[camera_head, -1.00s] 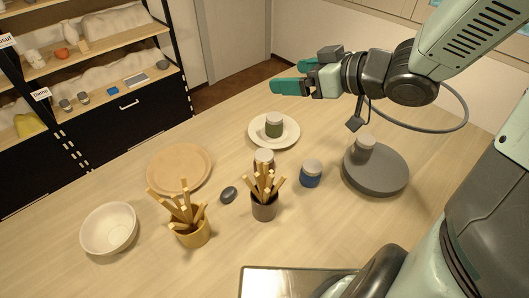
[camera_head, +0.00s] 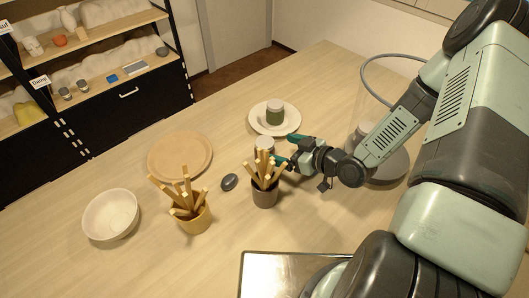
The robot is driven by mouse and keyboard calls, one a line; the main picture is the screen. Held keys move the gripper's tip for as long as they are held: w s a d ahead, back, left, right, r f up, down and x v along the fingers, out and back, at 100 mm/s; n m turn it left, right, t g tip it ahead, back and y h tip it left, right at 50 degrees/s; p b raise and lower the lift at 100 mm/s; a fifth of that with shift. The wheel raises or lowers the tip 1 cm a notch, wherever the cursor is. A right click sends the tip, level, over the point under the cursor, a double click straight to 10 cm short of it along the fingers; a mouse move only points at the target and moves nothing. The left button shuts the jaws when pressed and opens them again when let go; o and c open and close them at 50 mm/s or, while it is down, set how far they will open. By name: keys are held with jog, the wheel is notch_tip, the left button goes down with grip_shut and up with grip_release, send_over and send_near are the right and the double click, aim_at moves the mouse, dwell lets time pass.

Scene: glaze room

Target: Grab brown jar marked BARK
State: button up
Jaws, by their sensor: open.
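A jar with a pale grey lid (camera_head: 264,143) and what looks like a brown body stands on the table behind a dark cup of sticks (camera_head: 265,196). The sticks hide most of its body, and no lettering can be read. My gripper (camera_head: 286,151) is open, low over the table just right of this jar, with its teal fingers pointing left towards it. I cannot tell whether the fingers touch the jar or reach around it.
A green jar (camera_head: 275,115) stands on a white plate (camera_head: 291,126) behind. A grey turntable (camera_head: 391,170) with a grey jar is partly behind my arm.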

aim_at(266, 143)
jog(key=x, duration=0.9)
jog(key=shift+w+a, duration=0.25)
jog(key=shift+a, duration=0.05)
jog(key=c, duration=1.3)
jog(key=shift+r, duration=0.15)
